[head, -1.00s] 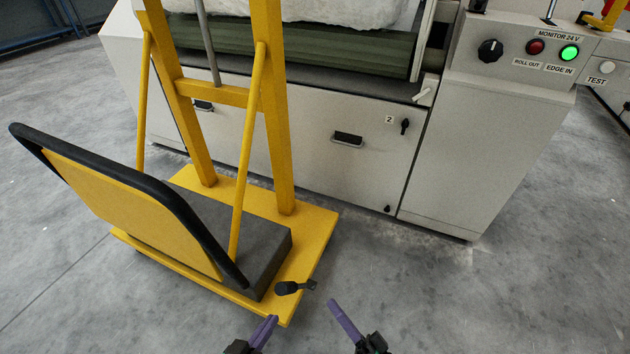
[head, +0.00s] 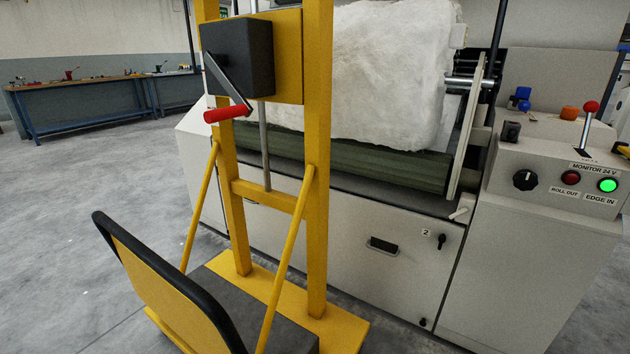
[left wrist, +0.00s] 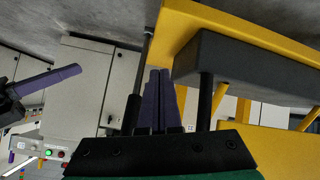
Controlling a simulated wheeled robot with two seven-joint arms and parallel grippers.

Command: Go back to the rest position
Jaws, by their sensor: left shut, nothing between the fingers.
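My left gripper (left wrist: 158,88) shows in the left wrist view, its two purple fingers shut side by side with nothing between them. My right gripper (left wrist: 50,79) shows at the left edge of that view as a purple finger shape; whether it is open or shut is unclear. Neither gripper shows in the head view now. Neither is seen touching anything.
A yellow trolley (head: 318,240) with a black-edged guard (head: 150,265) and red crank handle (head: 227,114) stands at left-centre. The pale machine (head: 385,275) with its control panel (head: 540,185) fills the right. Grey floor (head: 90,190) is open at left.

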